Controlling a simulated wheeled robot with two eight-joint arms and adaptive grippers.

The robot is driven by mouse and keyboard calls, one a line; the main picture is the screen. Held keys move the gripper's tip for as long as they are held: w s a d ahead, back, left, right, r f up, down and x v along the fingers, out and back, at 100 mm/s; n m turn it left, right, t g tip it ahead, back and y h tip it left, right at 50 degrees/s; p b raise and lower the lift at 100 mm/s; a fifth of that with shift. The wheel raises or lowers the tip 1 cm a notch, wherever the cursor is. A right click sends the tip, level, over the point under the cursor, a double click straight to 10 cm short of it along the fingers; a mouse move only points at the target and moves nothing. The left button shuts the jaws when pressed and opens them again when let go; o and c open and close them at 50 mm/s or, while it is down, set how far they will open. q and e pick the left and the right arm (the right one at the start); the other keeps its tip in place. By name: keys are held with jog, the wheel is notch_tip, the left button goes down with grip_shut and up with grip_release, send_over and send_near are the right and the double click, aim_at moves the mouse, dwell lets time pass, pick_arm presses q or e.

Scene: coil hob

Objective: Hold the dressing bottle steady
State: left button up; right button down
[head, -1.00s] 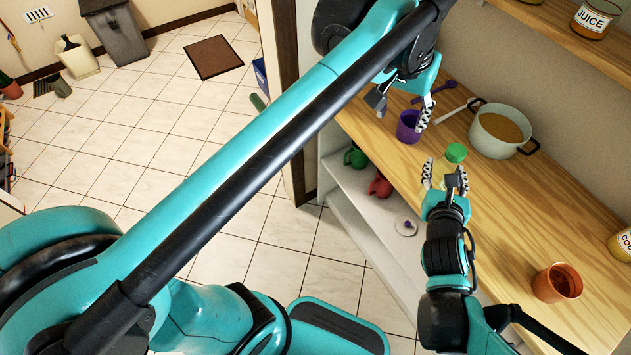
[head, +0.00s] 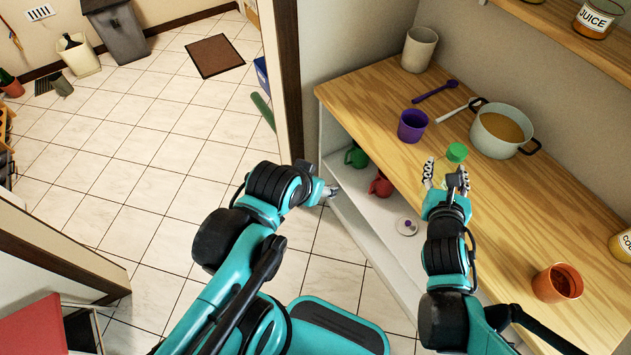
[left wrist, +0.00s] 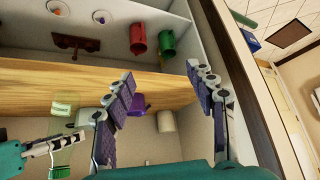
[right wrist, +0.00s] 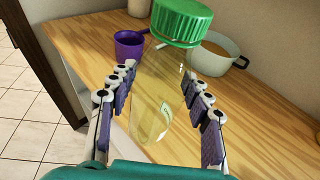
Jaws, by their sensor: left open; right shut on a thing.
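The dressing bottle (right wrist: 150,105) is clear with a ribbed green cap (right wrist: 181,20). In the right wrist view it stands between the two fingers of my right gripper (right wrist: 160,100), which is shut on it. In the head view its green cap (head: 456,152) shows just beyond the right gripper (head: 446,180), above the wooden counter. I cannot tell whether its base touches the counter. My left gripper (head: 330,190) is open and empty, well left of the bottle, in front of the shelf unit. It also shows in the left wrist view (left wrist: 158,85).
On the counter (head: 390,90) stand a purple cup (head: 412,125), a pot (head: 499,130), a beige cup (head: 419,49) and an orange cup (head: 557,283). A purple spoon (head: 435,91) lies there. Red (head: 380,185) and green mugs (head: 356,156) are on the shelf below.

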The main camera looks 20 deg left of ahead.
jog(key=w+d+f+m+h, duration=0.2)
jog(key=w+d+m+h, duration=0.2)
jog(key=d, duration=0.6)
jog(key=shift+w+f+m+g+h, duration=0.15)
jog(key=shift+w+m+g+h, duration=0.15)
jog(key=shift+h, duration=0.6)
